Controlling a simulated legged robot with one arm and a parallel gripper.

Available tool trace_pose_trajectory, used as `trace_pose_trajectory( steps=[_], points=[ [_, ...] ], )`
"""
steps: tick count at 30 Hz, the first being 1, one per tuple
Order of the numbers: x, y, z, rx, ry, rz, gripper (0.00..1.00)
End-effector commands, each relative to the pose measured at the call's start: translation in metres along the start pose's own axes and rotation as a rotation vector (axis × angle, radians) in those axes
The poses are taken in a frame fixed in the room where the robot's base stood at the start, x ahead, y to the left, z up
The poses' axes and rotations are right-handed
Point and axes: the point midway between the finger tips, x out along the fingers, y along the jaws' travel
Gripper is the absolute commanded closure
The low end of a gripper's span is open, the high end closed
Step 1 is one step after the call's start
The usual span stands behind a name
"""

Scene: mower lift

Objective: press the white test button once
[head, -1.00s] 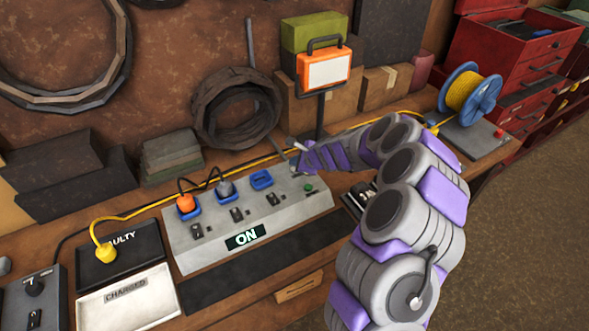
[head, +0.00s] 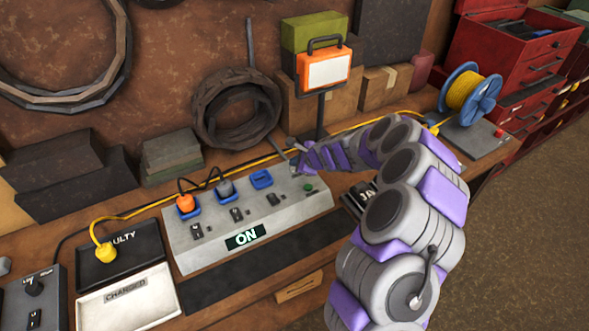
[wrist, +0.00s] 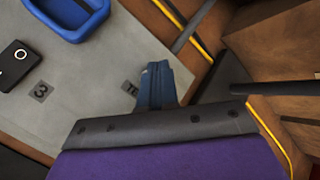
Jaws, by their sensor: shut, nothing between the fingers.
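The grey test panel (head: 205,248) sits on the bench with a lit ON display (head: 246,237). My gripper (head: 296,162) is at the panel's back right corner. In the wrist view the gripper (wrist: 155,72) is shut and empty, its fingertips over the panel by a partly covered label (wrist: 130,88) reading "TE". The white test button does not show in either view; the fingers may be hiding it. I cannot tell whether the fingertips touch the panel.
On the panel are an orange plug (head: 185,203), a grey plug (head: 225,187), an empty blue socket (head: 261,179), several switches and a green button (head: 308,187). An orange work lamp (head: 322,70) stands close behind my gripper. A yellow cable (head: 150,211) runs along the bench.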

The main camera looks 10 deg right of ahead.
Motion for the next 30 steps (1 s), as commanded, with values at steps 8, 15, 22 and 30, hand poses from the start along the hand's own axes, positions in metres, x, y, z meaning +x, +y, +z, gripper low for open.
trace_pose_trajectory(
  steps=[8, 15, 22, 30],
  points=[
    [0.003, 0.0031, -0.0025, -0.001, 0.0, 0.0, 1.0],
    [0.0032, 0.0032, -0.0026, 0.0, 0.0, 0.0, 1.0],
    [0.0048, 0.0044, -0.0037, 0.0, 0.0, 0.0, 1.0],
    [0.0068, 0.0059, -0.0052, 0.001, 0.0, 0.0, 1.0]
  ],
)
